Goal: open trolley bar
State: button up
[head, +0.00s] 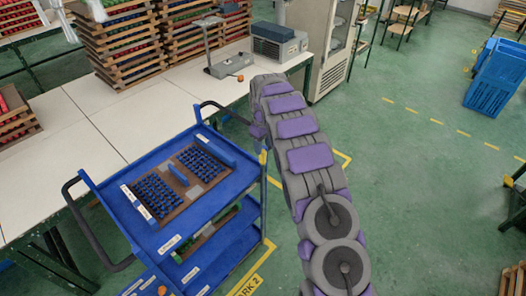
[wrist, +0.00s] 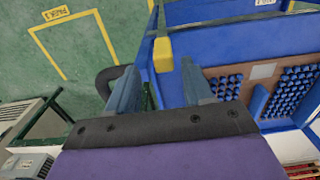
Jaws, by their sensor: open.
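The blue trolley (head: 218,195) stands beside the white table, with black handles at its ends. A bar with a yellow end (head: 263,157) is at the trolley's right side, by the upper tray's corner. In the wrist view the yellow end (wrist: 162,54) shows just ahead of my gripper, between the lines of its fingers. My gripper (wrist: 160,88) is open, its two fingers apart with nothing held. I cannot tell whether a finger touches the trolley. In the head view my arm hides most of the gripper.
The upper tray holds a brown board (head: 180,183) with rows of blue pieces. The white table (head: 110,115) carries stacked wooden trays (head: 125,45) and a grey machine (head: 278,45). Green floor to the right is mostly clear, with blue crates (head: 497,75) farther off.

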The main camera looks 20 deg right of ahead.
notch_tip(320, 180, up, 12)
jog(key=p, duration=0.1)
jog(key=shift+d, duration=0.25)
jog(key=shift+r, duration=0.15)
jog(key=s+a+r+m+b, duration=0.1)
jog(key=s+r, duration=0.2)
jog(key=s, duration=0.5)
jog(key=s+r+m+g, duration=0.15)
jog(key=s+r, duration=0.25)
jog(key=s, duration=0.4)
jog(key=s+a+r+m+t+b, duration=0.1)
jog(key=s+r+m, duration=0.15)
jog(key=s, duration=0.55)
jog(key=s+a+f+m, duration=0.1)
jog(key=s+f, duration=0.2)
jog(key=s, duration=1.2)
jog(key=s+a+f+g+b, duration=0.1)
jog(key=s+a+f, duration=0.1)
jog(key=s, duration=1.3)
jog(key=shift+a+f+m, duration=0.15)
jog(key=shift+f+m, duration=0.25)
jog(key=shift+f, duration=0.3)
